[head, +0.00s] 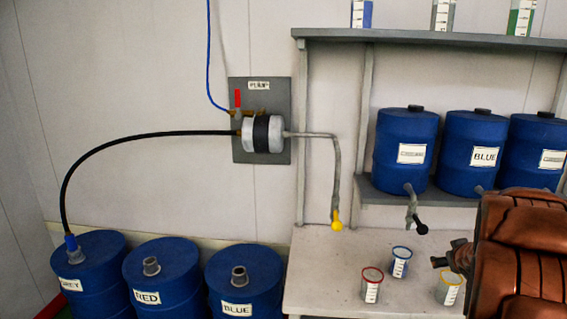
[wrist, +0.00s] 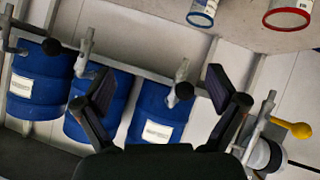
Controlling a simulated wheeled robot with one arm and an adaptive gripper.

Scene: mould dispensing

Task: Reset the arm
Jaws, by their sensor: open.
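My arm enters the head view from the right, with a brown padded cover. My gripper (head: 455,258) shows small and dark at its left end, in front of the shelf and over the right part of the table. In the wrist view my gripper (wrist: 162,85) has its two black fingers spread wide apart. Nothing is between them; blue drums and spouts show behind the gap. In the head view the gripper appears just above the yellow-rimmed cup (head: 449,292), partly covering the view there. I cannot tell the exact gap between them.
A red-rimmed cup (head: 371,291) and a blue-rimmed cup (head: 400,266) stand on the pale table (head: 325,270). Blue drums (head: 405,130) with spouts sit on the shelf above. A pump (head: 262,134) with a yellow-tipped pipe hangs left. Floor drums (head: 160,265) stand lower left.

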